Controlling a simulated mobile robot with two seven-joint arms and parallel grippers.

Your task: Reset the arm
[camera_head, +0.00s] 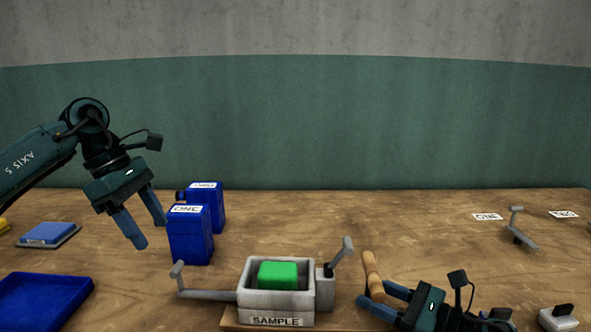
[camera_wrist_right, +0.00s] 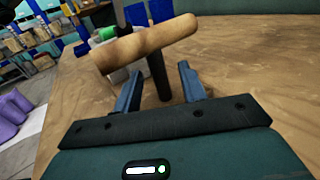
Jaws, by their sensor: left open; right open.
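My left gripper (camera_head: 150,233) hangs in the air at the left, its blue fingers spread and pointing down, in front of two blue containers. My right gripper (camera_head: 373,293) is low at the front right, open beside a wooden handle (camera_head: 372,275). In the right wrist view the handle (camera_wrist_right: 145,42) lies across just beyond the open fingers (camera_wrist_right: 161,72), with its dark shaft (camera_wrist_right: 158,78) showing between them. I cannot tell whether the fingers touch it. A grey press box (camera_head: 246,299) labelled SAMPLE holds a green block (camera_head: 278,275), left of the right gripper.
Blue containers (camera_head: 189,240) stand behind the box. A blue tray (camera_head: 45,300) and a small blue-topped plate (camera_head: 48,234) are at left. A grey lever piece (camera_head: 520,236), label cards (camera_head: 487,216) and a dark-handled grey block (camera_head: 559,318) are at right. The back middle table is clear.

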